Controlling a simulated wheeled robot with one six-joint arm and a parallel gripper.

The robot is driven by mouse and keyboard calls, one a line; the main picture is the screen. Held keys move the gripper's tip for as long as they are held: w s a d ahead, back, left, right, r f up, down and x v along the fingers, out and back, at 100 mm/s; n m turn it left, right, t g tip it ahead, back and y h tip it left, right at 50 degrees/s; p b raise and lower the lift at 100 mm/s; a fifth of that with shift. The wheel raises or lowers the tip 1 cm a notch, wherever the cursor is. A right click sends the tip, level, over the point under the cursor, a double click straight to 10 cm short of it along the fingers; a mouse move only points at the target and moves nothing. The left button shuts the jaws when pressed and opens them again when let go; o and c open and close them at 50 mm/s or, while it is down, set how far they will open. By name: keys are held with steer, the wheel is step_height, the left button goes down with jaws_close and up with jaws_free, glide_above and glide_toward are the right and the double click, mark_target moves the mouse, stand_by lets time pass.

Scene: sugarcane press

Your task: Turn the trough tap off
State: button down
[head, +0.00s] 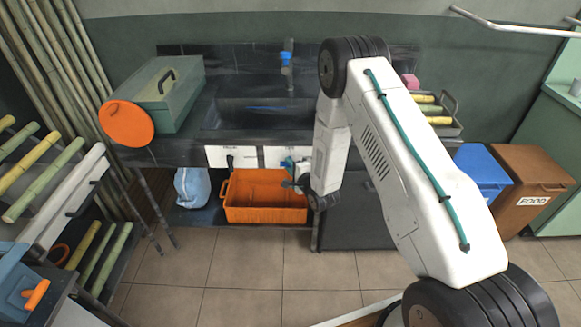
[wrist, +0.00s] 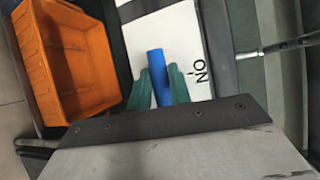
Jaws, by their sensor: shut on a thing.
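The dark trough (head: 225,118) is set in the bench along the back wall, with a blue-fitted spout (head: 286,57) behind it. White label panels (head: 230,156) run along the bench front; their print is too small to read in the head view. My gripper (wrist: 160,80) has green fingers shut on a blue handle (wrist: 156,58), one on each side, in front of that panel. In the head view my gripper (head: 291,168) is at the bench front, partly hidden by my wrist. The spout's flow is unclear.
An orange crate (head: 262,214) sits below the bench, close to my gripper, and shows in the wrist view (wrist: 45,85). A green box (head: 165,95) and an orange disc (head: 127,124) are at the left. Blue (head: 482,170) and brown (head: 530,178) bins stand right. The front floor is clear.

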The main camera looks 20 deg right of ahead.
stand_by(0.3)
steer(key=c, duration=1.3)
jaws_free()
steer(key=shift+s, duration=0.1)
steer(key=v, duration=0.7)
steer(key=shift+s, duration=0.35)
steer(key=shift+d+r, duration=0.1)
